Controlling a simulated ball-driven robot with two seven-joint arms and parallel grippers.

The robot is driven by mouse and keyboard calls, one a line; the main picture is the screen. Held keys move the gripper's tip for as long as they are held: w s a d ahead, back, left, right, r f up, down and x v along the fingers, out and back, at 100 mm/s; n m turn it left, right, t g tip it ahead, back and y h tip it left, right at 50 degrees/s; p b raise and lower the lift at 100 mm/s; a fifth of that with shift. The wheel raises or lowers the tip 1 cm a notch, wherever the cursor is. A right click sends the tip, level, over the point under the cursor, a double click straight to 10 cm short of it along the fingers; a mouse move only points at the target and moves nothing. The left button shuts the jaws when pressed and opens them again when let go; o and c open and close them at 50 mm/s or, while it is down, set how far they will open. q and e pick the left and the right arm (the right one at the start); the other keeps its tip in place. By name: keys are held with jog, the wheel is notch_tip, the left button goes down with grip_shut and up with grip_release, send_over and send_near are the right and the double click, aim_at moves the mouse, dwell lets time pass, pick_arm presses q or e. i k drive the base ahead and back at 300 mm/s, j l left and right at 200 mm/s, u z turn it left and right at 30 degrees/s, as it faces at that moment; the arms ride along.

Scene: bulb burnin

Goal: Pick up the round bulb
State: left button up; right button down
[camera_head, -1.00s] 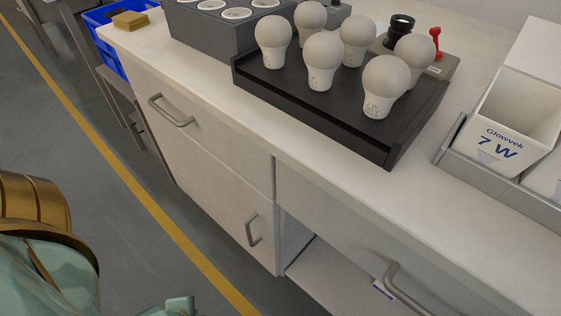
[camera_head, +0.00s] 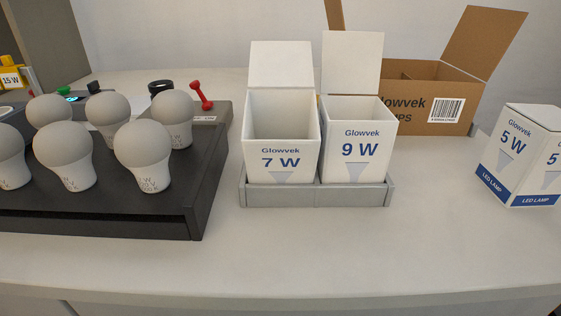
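Several round white bulbs stand upright, base down, on a black tray (camera_head: 100,222) at the left of the camera_head view. The nearest right bulb (camera_head: 143,156) has small grey print on its neck. Another bulb (camera_head: 63,156) stands to its left, and one (camera_head: 12,160) is cut by the left edge. Behind them stand a bulb (camera_head: 172,118), a bulb (camera_head: 108,112) and a bulb (camera_head: 48,110). Neither gripper is in view.
Open white boxes marked 7 W (camera_head: 280,140) and 9 W (camera_head: 357,145) stand in a grey holder (camera_head: 290,196). A closed 5 W box (camera_head: 520,155) stands right, an open cardboard carton (camera_head: 425,105) behind. A red lever (camera_head: 201,95) stands behind the tray. The front counter is clear.

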aim_at(143, 146)
jog(key=k+j, duration=0.25)
jog(key=j, duration=0.15)
jog(key=k+j, duration=0.25)
jog(key=j, duration=0.15)
jog(key=k+j, duration=0.2)
jog(key=j, duration=0.25)
